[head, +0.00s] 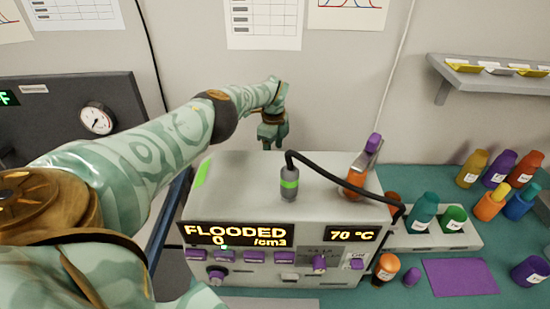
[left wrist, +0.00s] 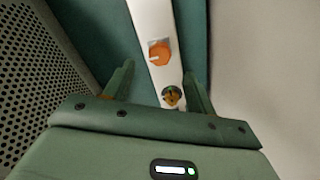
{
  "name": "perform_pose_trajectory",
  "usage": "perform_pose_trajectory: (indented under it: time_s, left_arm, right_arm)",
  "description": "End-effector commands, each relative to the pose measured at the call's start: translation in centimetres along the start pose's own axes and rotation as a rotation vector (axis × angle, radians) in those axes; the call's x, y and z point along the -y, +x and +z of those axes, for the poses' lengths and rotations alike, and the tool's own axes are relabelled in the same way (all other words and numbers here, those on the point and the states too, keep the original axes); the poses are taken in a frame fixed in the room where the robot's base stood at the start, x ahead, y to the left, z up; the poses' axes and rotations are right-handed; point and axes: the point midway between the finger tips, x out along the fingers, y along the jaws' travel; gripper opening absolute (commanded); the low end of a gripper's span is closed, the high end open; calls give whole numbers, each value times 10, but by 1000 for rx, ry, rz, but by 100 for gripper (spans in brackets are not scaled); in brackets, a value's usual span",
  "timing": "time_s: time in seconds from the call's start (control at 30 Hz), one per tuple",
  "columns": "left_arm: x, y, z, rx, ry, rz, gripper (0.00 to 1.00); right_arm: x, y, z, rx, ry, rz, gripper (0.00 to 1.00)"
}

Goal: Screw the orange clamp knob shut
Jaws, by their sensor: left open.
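The orange clamp knob (left wrist: 159,53) shows in the left wrist view on a white strip (left wrist: 150,18), with a pale mark on its left side. A small brass-and-dark round fitting (left wrist: 172,97) sits on the same strip, nearer to me. My left gripper (left wrist: 158,72) is open and empty. Its fingers point toward the strip, and the knob appears just beyond the fingertips, between them. In the head view my left gripper (head: 272,133) is behind the back edge of the classifier (head: 240,177); the knob is hidden there. My right gripper is not in view.
The classifier display (head: 236,234) reads FLOODED, with 70 °C beside it. A black cable (head: 330,176) arches over its top from a grey-green probe (head: 289,184). Bottles (head: 424,210) stand at right. A perforated panel (left wrist: 35,75) lies left of my fingers.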

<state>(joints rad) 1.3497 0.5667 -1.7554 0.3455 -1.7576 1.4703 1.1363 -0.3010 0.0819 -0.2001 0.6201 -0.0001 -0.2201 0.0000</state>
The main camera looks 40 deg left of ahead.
Motion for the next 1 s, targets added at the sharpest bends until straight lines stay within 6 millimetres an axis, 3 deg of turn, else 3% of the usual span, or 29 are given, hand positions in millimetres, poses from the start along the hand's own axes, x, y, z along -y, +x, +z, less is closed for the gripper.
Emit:
perform_pose_trajectory:
  time_s: [0.03,0.23,0.67,0.83,1.0]
  left_arm:
    - [-1,21,0,1,0,6,56]
    - [0,52,-1,-1,1,3,56]
    - [0,60,0,-1,0,0,56]
    - [0,60,0,-1,1,0,14]
    - [0,61,0,-1,2,0,11]
  right_arm:
    - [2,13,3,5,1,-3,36]
    - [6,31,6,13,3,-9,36]
    - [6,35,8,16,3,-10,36]
    - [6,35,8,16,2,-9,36]
    - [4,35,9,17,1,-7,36]
